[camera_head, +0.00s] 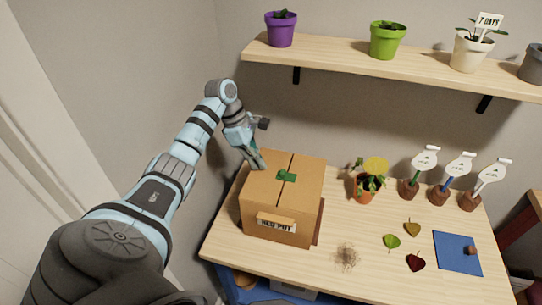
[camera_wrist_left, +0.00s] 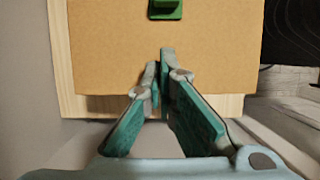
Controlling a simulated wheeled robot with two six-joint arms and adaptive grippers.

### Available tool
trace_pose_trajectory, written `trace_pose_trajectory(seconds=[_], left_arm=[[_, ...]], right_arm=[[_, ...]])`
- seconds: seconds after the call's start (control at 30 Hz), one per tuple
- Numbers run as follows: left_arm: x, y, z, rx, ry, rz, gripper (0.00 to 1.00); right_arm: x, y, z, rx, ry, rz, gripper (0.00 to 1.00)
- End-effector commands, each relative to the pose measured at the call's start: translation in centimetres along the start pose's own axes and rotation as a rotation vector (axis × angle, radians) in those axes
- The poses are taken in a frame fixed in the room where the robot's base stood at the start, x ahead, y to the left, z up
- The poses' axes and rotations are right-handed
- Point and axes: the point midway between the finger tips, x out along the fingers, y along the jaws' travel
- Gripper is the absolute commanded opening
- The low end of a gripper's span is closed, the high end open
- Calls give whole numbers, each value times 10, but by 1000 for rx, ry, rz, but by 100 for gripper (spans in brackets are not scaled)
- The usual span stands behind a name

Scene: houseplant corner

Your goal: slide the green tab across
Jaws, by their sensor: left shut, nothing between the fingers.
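A cardboard box (camera_head: 270,222) stands at the left end of the wooden table, its top closed along a seam. The green tab (camera_head: 287,176) sits on the box top, on the seam. It also shows at the top edge of the left wrist view (camera_wrist_left: 165,10), partly cut off. My left gripper (camera_head: 258,164) is shut and empty at the back left of the box top, to the left of the tab and apart from it. In the left wrist view its fingertips (camera_wrist_left: 160,58) point toward the tab with cardboard between. I cannot tell whether they touch the box. My right gripper is not in view.
A potted plant with a yellow disc (camera_head: 366,188) stands right of the box. Several small pots with labels (camera_head: 438,194) are at the back right. Leaves, dry roots (camera_head: 347,257) and a blue mat (camera_head: 455,254) lie in front. A shelf (camera_head: 350,58) with pots hangs above.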

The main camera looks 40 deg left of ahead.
Motion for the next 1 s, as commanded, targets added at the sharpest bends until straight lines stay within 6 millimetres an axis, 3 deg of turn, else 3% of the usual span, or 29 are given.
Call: trace_pose_trajectory(seconds=[0.2, 0.4, 0.57, 1.0], left_arm=[[-51, 0, -3, 1, 0, 3, 0], [-93, 0, 0, 0, 0, -1, 0], [-101, 0, -1, 1, 1, -1, 0], [-99, 0, -2, 0, 1, -1, 0]], right_arm=[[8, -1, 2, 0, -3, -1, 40], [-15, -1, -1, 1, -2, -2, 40], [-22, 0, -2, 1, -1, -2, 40], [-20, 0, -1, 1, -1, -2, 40]])
